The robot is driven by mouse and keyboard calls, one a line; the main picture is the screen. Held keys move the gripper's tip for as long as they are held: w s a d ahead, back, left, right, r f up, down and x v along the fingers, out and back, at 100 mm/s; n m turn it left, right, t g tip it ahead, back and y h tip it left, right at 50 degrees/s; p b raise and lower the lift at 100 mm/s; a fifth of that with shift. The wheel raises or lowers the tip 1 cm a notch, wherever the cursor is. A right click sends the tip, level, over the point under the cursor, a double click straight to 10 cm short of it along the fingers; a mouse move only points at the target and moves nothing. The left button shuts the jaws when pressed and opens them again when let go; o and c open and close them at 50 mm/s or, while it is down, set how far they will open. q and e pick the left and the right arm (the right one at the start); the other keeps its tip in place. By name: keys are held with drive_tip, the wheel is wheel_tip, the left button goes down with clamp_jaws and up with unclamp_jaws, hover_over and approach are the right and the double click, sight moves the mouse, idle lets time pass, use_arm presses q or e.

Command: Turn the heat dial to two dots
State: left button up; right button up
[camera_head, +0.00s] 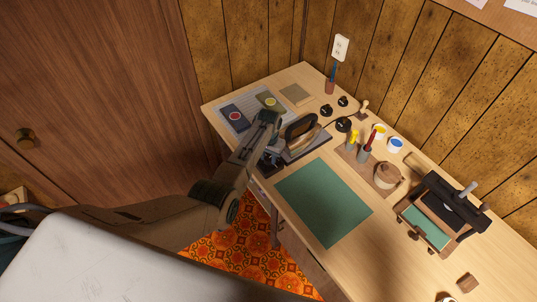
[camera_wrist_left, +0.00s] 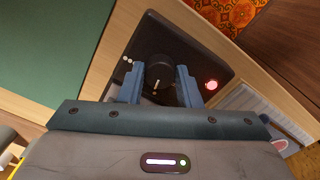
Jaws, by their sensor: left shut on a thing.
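The heat dial (camera_wrist_left: 158,72) is a round black knob on a dark control panel (camera_wrist_left: 155,32) in the left wrist view. My left gripper (camera_wrist_left: 160,68) has its blue fingers on either side of the dial, shut on it. A short pale mark shows on the dial's side nearest my palm. Small white dots (camera_wrist_left: 126,60) sit on the panel just left of the left finger. A red lamp (camera_wrist_left: 211,85) glows right of the dial. In the head view my left gripper (camera_head: 271,159) reaches down at the table's front edge beside the iron (camera_head: 299,129); the dial is hidden there.
A green mat (camera_head: 325,201) lies right of the gripper on the wooden table. A grey pad (camera_head: 228,113) with small items lies at the left.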

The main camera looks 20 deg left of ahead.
use_arm(q)
drive_tip(key=m+p, duration=0.1)
drive_tip(key=m, duration=0.3)
drive_tip(key=shift+r, duration=0.1)
drive_tip(key=shift+m, duration=1.5)
drive_tip(key=shift+w+m, duration=0.1)
drive_tip(key=shift+m, duration=0.2)
drive_tip(key=o, duration=1)
drive_tip(key=shift+c, duration=0.2)
